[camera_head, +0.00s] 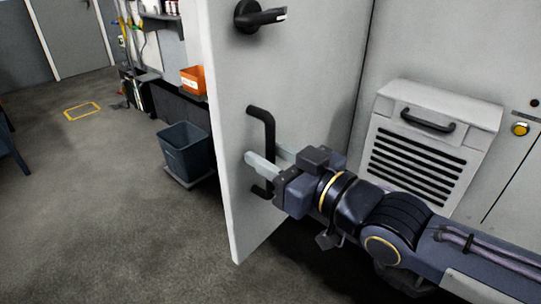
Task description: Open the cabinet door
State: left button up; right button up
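The grey cabinet door (225,95) stands swung open and fills the middle of the head view. Its black vertical bar handle (262,118) is at mid height on the door. My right gripper (266,158) comes in from the right at the handle. Its two pale fingers are apart, one on each side of the bar, and the near finger hides part of it. The fingers look wider apart than the bar; whether either touches it is unclear. My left gripper is not in view.
A black lever (261,16) sits higher on the door. A vented panel (420,165) with its own handle is at the right, near a yellow button (520,129). A dark bin (185,150) and an orange box (194,80) stand left of the door. The left floor is mostly clear.

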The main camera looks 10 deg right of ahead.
jog(key=shift+s, duration=0.1)
jog(key=v, duration=0.7)
jog(key=shift+s+d+p, duration=0.2)
jog(key=shift+s+p, duration=0.1)
jog(key=shift+p, duration=0.15)
